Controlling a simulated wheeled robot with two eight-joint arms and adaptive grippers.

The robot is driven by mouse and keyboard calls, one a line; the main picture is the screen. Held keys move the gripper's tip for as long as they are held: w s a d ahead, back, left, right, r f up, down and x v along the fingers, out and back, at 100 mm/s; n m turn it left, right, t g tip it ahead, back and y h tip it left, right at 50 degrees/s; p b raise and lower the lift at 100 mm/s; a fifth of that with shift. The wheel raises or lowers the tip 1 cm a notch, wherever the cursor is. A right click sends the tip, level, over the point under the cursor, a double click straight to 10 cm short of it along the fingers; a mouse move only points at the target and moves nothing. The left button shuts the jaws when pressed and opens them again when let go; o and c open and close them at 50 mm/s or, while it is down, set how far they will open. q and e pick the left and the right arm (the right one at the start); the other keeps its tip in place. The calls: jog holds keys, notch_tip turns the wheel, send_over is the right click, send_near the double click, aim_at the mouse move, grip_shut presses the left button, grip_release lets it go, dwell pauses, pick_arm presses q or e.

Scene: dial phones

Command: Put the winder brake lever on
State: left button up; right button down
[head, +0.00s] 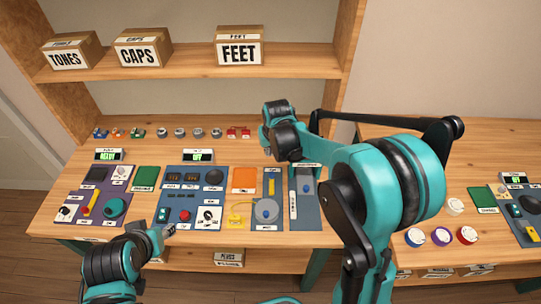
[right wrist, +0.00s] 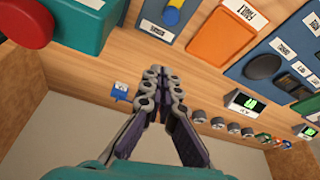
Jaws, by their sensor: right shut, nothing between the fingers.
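My right gripper (right wrist: 162,80) is shut and empty in the right wrist view, with its fingertips close together over the bench's back part. In the head view my right arm reaches over the bench's right end, and its fingers are hard to make out. My left gripper (head: 166,233) is low at the bench's front edge; its opening is too small to judge. A blue panel (head: 258,222) with a grey round dial (head: 266,210) and an upright yellow piece (head: 271,187) stands right of the orange plate. I cannot tell which piece is the winder brake lever.
Several small parts (head: 197,133) stand in a row along the back. Panels with knobs and switches fill the left (head: 97,195) and middle (head: 175,210). A slate panel (head: 305,213) with a blue knob lies under my right arm. Boxes (head: 240,47) sit on the upper shelf.

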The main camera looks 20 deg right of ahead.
aim_at(270, 176)
jog(key=b+x, duration=0.2)
jog(key=x, duration=0.6)
jog(key=shift+b, duration=0.4)
jog(key=s, duration=0.1)
jog(key=s+b, duration=0.1)
jog(key=s, duration=0.1)
jog(key=shift+s+r, duration=0.2)
jog(key=shift+s, duration=0.3)
jog(key=shift+s, duration=0.15)
jog(key=s, duration=0.1)
jog(key=s+a, duration=0.1)
jog(key=shift+s, duration=0.35)
